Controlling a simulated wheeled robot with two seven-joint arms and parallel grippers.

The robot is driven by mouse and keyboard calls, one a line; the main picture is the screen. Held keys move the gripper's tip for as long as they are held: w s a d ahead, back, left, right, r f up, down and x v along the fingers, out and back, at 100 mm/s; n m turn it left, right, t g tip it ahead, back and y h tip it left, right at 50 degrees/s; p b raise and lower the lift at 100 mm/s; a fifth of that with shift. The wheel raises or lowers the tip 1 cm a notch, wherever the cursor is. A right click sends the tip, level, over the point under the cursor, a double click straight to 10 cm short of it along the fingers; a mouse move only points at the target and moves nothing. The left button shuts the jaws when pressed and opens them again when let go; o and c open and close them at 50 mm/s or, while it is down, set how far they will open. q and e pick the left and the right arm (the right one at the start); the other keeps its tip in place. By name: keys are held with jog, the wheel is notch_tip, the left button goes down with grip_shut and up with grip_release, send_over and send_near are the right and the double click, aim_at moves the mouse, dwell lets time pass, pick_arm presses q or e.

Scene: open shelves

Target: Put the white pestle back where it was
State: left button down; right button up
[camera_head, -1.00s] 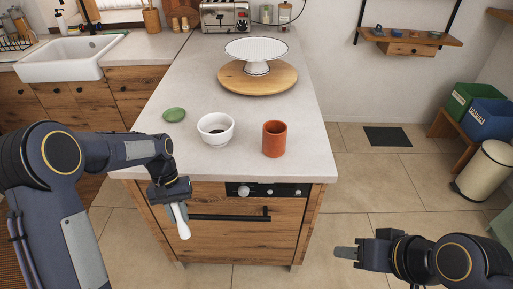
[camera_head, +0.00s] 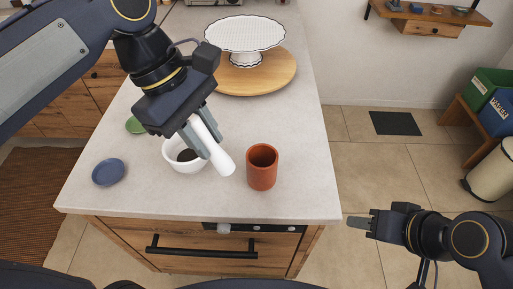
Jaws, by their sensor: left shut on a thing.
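The white pestle (camera_head: 222,160) is held between the fingers of my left gripper (camera_head: 203,138). The pestle is tilted, with its thick end pointing down and to the right, in front of the rim of the white mortar (camera_head: 177,163) in the picture. I cannot tell whether the pestle touches the mortar. The mortar stands upright on the counter, partly hidden by my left gripper, with something dark inside. My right gripper (camera_head: 360,222) is off the counter's right side over the floor, holding nothing; its fingers look close together.
An orange-brown cup (camera_head: 262,168) stands close to the right of the mortar. A blue dish (camera_head: 109,172) and a partly hidden green dish (camera_head: 135,125) lie to the left. A white cake stand (camera_head: 245,36) sits on a round wooden board (camera_head: 277,82) behind. The counter front (camera_head: 190,202) is clear.

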pick_arm(q)
jog(key=w+d+f, duration=0.2)
jog(key=w+f, duration=0.1)
jog(key=f, duration=0.1)
jog(key=w+d+f+p, duration=0.1)
jog(key=w+f, duration=0.3)
jog(key=w+d+f, duration=0.2)
jog(key=w+f, duration=0.2)
jog(key=shift+w+d+f, duration=0.1)
jog(key=shift+w+d, duration=0.15)
jog(key=shift+d, duration=0.1)
jog(key=shift+f, duration=0.15)
jog(key=shift+f, duration=0.3)
jog(key=c, duration=1.2)
grip_release()
jog(key=shift+c, duration=0.2)
jog(key=shift+r, duration=0.1)
